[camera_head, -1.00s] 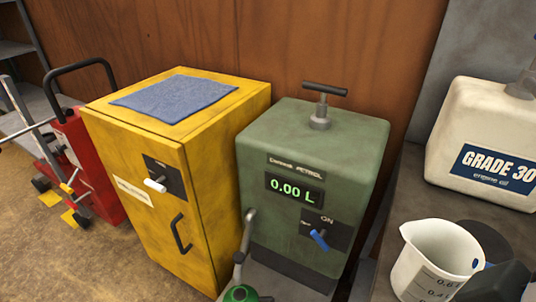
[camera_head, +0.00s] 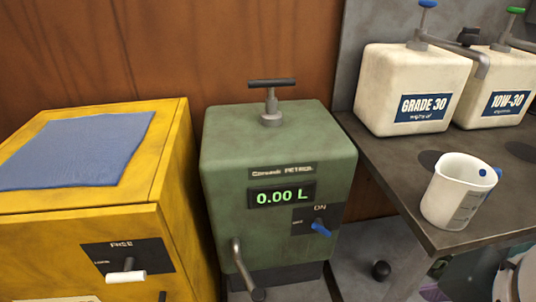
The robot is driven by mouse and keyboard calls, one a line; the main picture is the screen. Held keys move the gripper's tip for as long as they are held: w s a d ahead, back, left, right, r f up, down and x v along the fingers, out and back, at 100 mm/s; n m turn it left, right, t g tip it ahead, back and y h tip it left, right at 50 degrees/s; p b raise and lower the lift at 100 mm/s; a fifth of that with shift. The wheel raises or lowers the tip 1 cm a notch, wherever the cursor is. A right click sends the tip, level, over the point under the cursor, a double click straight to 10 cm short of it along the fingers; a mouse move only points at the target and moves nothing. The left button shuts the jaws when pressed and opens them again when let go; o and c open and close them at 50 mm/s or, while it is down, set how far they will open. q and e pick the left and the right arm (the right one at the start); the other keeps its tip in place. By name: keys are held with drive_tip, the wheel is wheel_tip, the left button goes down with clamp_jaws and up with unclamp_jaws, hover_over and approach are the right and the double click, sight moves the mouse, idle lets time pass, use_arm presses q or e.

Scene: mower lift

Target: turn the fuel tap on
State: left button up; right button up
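The green petrol dispenser (camera_head: 277,150) stands in the middle of the head view. Its blue fuel tap lever (camera_head: 321,229) sits on a dark plate (camera_head: 318,218) at the lower right of its front face. The word ON is printed above the lever, and the lever points down and to the right, away from that word. The display (camera_head: 281,195) reads 0.00 L. A T-shaped pump handle (camera_head: 271,84) stands upright on top. A metal spout (camera_head: 245,268) hangs at the lower left front. Neither of my grippers is in view.
A yellow cabinet (camera_head: 173,205) with a blue cloth (camera_head: 80,150) on top and a white-handled latch (camera_head: 127,277) stands left of the dispenser. On the bench (camera_head: 385,160) at right are a white measuring jug (camera_head: 455,190) and GRADE 30 (camera_head: 410,90) and 10W-30 (camera_head: 500,88) oil containers.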

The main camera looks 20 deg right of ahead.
sight(324, 232)
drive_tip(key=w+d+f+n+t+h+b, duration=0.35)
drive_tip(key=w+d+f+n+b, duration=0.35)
drive_tip(key=b, duration=0.3)
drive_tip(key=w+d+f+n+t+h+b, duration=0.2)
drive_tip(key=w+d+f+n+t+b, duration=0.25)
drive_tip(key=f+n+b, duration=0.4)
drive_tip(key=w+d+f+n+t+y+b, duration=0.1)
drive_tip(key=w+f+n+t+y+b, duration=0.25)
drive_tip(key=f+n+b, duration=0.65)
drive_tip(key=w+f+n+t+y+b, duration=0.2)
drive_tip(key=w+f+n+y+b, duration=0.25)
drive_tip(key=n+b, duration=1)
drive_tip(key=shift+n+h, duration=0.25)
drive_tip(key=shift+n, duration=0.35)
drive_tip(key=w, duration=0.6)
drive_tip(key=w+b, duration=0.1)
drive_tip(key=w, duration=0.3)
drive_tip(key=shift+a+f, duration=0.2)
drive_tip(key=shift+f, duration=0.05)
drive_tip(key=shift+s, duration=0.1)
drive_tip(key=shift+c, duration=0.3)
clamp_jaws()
